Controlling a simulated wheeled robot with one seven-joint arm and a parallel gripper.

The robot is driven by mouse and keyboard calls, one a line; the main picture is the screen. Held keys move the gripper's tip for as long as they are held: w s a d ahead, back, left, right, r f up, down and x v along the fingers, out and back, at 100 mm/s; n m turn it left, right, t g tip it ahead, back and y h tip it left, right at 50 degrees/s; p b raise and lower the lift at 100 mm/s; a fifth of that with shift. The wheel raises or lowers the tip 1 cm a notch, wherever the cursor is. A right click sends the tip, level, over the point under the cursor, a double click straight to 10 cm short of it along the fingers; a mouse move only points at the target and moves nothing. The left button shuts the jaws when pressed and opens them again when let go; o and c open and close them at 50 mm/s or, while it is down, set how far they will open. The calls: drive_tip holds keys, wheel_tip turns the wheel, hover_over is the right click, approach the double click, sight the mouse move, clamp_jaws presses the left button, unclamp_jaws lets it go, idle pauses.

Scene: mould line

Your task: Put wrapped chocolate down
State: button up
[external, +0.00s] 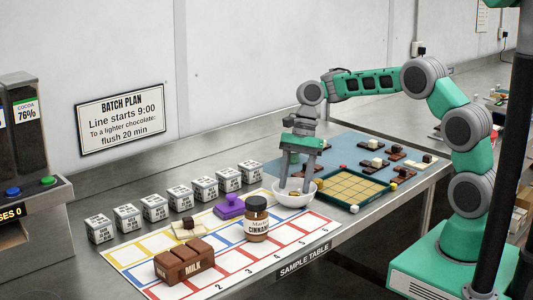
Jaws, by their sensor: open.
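My gripper (296,188) is open, with its fingers pointing down into a white bowl (280,200). A small golden-brown piece (293,193) lies in the bowl between the fingertips. It may be the wrapped chocolate, but it is too small to be sure. The fingers appear apart from each other, and I cannot tell whether either touches the piece or the bowl. The bowl stands on the steel table at the far end of the numbered sample mat (207,283).
A green-rimmed compartment tray (355,209) is right of the bowl. A cinnamon jar (257,222), a purple stamp-like object (229,208), a milk chocolate bar (184,262) and several labelled tins (154,207) stand left. Chocolates (374,163) sit on a blue mat (341,145) behind.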

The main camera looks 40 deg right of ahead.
sight(295, 192)
drive_tip(key=s+d+r+n+t+h+p, duration=0.1)
drive_tip(key=s+d+r+n+t+p, duration=0.2)
drive_tip(key=r, duration=0.5)
drive_tip(key=s+d+r+n+h+p, duration=0.1)
drive_tip(key=s+d+r+n+p, duration=0.1)
drive_tip(key=s+r+n+p, duration=0.4)
drive_tip(key=s+d+n+t+h+b, duration=0.1)
drive_tip(key=s+d+n+t+h, duration=0.1)
drive_tip(key=s+d+n, duration=0.3)
drive_tip(key=s+d+r+t, duration=0.1)
drive_tip(key=s+d, duration=0.2)
drive_tip(key=s, duration=0.1)
drive_tip(key=shift+d, duration=0.35)
